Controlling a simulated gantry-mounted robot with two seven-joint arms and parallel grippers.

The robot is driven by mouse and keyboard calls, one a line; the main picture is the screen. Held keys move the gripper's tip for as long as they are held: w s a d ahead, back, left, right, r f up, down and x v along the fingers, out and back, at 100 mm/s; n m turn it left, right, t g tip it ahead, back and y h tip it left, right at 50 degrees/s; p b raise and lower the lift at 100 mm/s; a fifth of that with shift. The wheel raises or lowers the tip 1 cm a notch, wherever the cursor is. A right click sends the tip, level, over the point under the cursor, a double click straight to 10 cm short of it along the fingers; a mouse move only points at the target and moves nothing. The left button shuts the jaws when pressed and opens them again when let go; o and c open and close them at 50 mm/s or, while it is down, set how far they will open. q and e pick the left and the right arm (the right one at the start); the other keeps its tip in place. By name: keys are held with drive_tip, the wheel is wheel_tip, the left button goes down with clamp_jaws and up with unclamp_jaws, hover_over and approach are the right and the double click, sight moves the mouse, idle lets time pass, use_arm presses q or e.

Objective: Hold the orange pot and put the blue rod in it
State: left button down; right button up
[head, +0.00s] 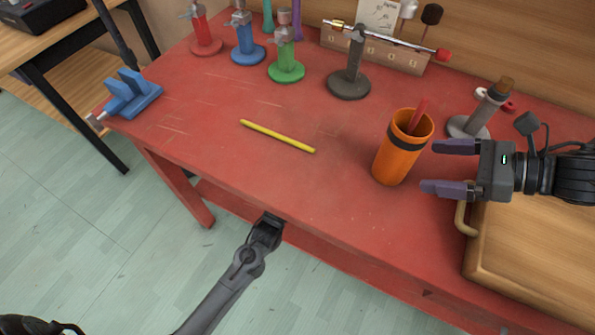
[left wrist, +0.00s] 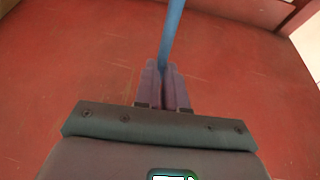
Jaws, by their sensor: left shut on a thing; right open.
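The orange pot (head: 393,162) stands upright on the red table in the head view, with a dark band below its rim and a red rod (head: 420,112) inside it. My right gripper (head: 446,167) is open just to the right of the pot, its purple fingers pointing at it; I see no contact. In the left wrist view my left gripper (left wrist: 167,72) is shut on the blue rod (left wrist: 172,30), which sticks out beyond the fingertips. I cannot make out the left gripper or the blue rod in the head view.
A yellow rod (head: 277,136) lies on the red table (head: 210,115). Several coloured stands, including a green one (head: 286,70), a dark stand (head: 349,85) and a grey stand (head: 470,127), line the back. A wooden box (head: 535,240) fills the right front. A blue vise (head: 132,95) is at left.

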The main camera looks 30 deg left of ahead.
sight(399, 163)
drive_tip(key=shift+b+x, duration=1.05)
drive_tip(key=shift+x, duration=3)
drive_tip(key=shift+c, duration=0.3)
drive_tip(key=c, duration=0.6)
